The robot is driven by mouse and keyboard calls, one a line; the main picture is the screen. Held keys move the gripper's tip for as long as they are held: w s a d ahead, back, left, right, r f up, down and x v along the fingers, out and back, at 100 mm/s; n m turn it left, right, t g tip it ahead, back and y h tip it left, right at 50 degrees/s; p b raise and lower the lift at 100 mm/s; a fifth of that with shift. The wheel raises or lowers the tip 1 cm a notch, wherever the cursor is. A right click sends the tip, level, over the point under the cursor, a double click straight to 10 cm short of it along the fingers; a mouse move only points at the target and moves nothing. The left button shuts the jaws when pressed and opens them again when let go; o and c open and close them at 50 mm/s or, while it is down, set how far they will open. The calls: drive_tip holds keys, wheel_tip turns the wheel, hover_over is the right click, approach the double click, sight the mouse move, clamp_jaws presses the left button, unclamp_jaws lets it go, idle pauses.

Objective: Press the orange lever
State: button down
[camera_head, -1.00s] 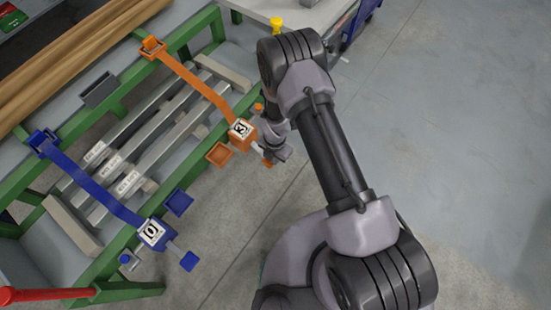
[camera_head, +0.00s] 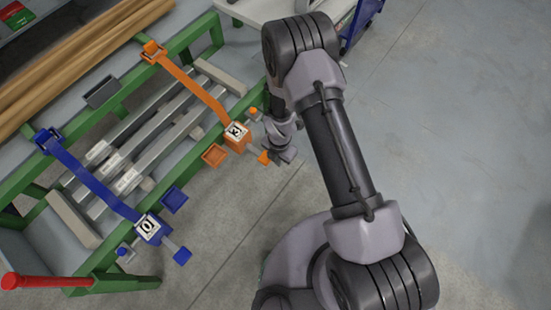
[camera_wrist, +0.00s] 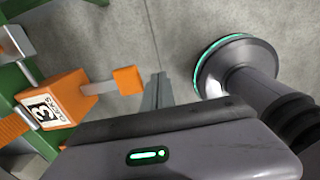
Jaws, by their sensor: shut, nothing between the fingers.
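The orange lever is a pale bar with an orange block at its end (camera_head: 264,157). It sticks out from an orange box marked 3 (camera_head: 236,139) on the near side of the green-framed table. In the wrist view the lever's end block (camera_wrist: 128,80) shows whole, with its bar running left to the orange box (camera_wrist: 52,101). My gripper (camera_head: 287,158) is just right of the end block in the head view. In the wrist view my gripper's fingers (camera_wrist: 157,90) are together and empty, right of the block with a small gap in the picture; the height difference is unclear.
A blue box marked 0 (camera_head: 149,228) with its own blue lever end (camera_head: 182,256) sits lower left. An orange plate (camera_head: 214,155) and orange knob (camera_head: 252,113) flank the orange box. Grey bars lie under the straps. Open floor (camera_head: 460,150) lies right.

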drive_tip(key=r, duration=0.1)
drive_tip(key=s+d+r, duration=0.1)
drive_tip(key=r+p, duration=0.1)
drive_tip(key=r, duration=0.1)
drive_tip(key=shift+s+d, duration=0.25)
drive_tip(key=shift+d, duration=0.15)
